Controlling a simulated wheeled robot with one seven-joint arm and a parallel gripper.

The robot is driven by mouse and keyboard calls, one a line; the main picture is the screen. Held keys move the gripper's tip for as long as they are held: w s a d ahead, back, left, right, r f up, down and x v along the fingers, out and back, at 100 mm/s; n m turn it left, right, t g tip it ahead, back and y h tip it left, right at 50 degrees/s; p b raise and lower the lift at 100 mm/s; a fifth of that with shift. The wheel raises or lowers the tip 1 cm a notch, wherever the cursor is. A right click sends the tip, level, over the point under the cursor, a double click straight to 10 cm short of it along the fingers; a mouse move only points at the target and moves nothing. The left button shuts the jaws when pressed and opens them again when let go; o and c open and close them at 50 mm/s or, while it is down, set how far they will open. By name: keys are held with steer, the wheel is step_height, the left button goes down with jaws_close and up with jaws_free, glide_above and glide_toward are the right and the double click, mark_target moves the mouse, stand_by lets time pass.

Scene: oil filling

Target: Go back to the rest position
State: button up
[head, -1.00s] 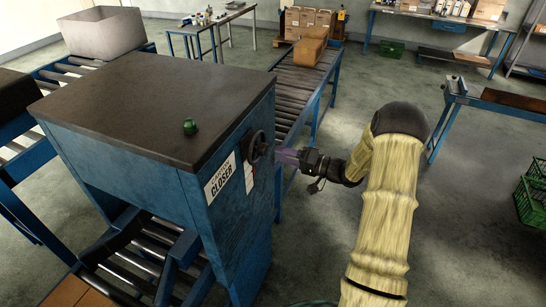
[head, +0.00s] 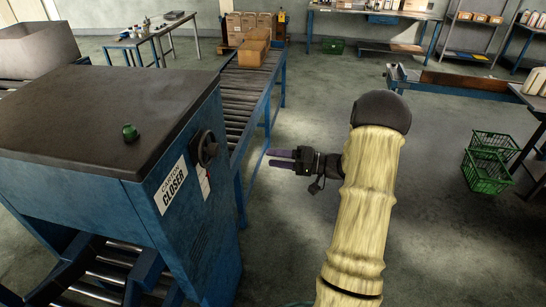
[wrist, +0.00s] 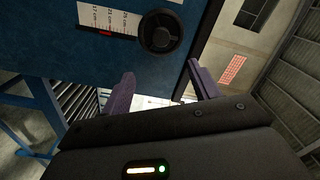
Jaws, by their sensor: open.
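My gripper (head: 268,158) is open and empty in the head view, its purple fingers pointing left toward the blue carton closer (head: 180,215). A clear gap lies between the fingertips and the machine. The machine's black knob (head: 206,148) is on its right side, left of the fingers. In the wrist view my gripper (wrist: 160,88) shows two spread purple fingers with nothing between them. The knob (wrist: 159,31) and a scale with a red pointer show above the fingers there.
A roller conveyor (head: 238,105) with a carton (head: 254,48) runs behind the machine. Green crates (head: 488,165) stand on the floor at right. A workbench (head: 372,17) is at the back. The floor (head: 435,245) right of my arm is clear.

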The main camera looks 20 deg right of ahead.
steer(key=w+a+t+h, duration=0.2)
steer(key=w+a+h, duration=0.2)
steer(key=w+h, duration=0.25)
steer(key=s+a+f+n+g+h+b, duration=0.1)
steer(key=s+a+g+h, duration=0.3)
steer(key=s, duration=0.9)
steer(key=s+a+f+n+g+h+b, duration=0.1)
steer(key=s+a+f+g+h, duration=0.2)
steer(key=s, duration=1)
steer(key=a+g+h, duration=0.1)
steer(key=a+g, duration=0.2)
steer(key=shift+s, duration=0.1)
